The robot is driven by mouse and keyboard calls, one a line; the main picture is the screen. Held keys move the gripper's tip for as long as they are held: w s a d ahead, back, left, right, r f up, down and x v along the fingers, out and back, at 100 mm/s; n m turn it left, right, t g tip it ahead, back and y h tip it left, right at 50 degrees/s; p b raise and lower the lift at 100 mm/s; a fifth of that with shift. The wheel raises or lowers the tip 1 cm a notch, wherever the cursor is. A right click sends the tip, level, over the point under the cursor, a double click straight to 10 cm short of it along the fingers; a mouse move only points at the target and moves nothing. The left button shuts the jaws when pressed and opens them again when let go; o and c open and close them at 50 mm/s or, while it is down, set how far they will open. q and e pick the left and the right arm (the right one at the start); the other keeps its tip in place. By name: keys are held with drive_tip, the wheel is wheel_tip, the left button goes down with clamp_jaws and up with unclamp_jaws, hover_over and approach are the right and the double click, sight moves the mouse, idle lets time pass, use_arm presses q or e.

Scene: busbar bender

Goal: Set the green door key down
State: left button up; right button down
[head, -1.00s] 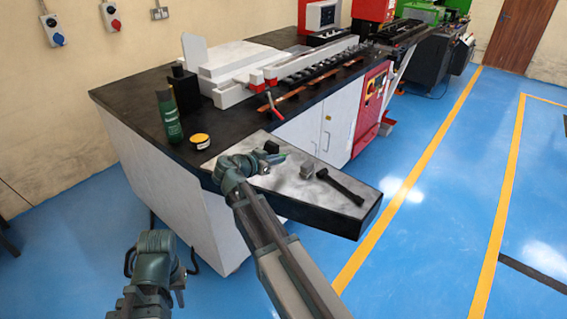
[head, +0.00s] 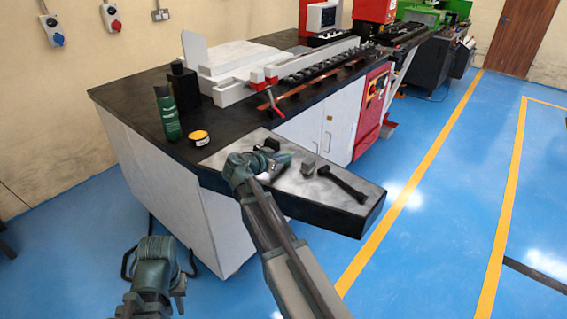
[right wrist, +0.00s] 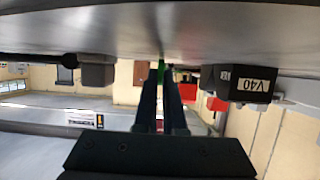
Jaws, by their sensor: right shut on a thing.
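The green door key (right wrist: 162,76) shows as a small green bit between the fingertips of my right gripper (right wrist: 163,78) in the right wrist view, close to the grey worktop, which fills the top of that picture. I cannot tell whether the key touches the worktop. In the head view my right gripper (head: 284,160) is low over the light grey plate of the bench extension (head: 290,190), between a black block and a grey block; the key cannot be made out there. My left gripper (head: 180,288) hangs at the lower left, away from the bench; its jaws are unclear.
The black block (head: 271,144), marked V40 in the wrist view (right wrist: 245,83), and the grey block (head: 308,166) stand close to my right gripper. A black hammer (head: 342,184) lies to the right. A green can (head: 167,113) and yellow tin (head: 199,138) stand behind left.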

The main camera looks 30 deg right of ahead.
drive_tip(key=shift+r, duration=0.1)
drive_tip(key=shift+f+b, duration=0.3)
drive_tip(key=c, duration=1)
unclamp_jaws()
drive_tip(key=shift+r, duration=0.1)
drive_tip(key=shift+s+a+r+p, duration=0.1)
drive_tip(key=shift+a+r+p, duration=0.05)
drive_tip(key=shift+r+p, duration=0.3)
drive_tip(key=p+v, duration=0.4)
drive_tip(key=v, duration=0.6)
drive_tip(key=shift+s+a, duration=0.1)
drive_tip(key=shift+a, duration=0.15)
drive_tip(key=shift+s+a+r, duration=0.1)
drive_tip(key=shift+s+a, duration=0.1)
drive_tip(key=shift+a, duration=0.3)
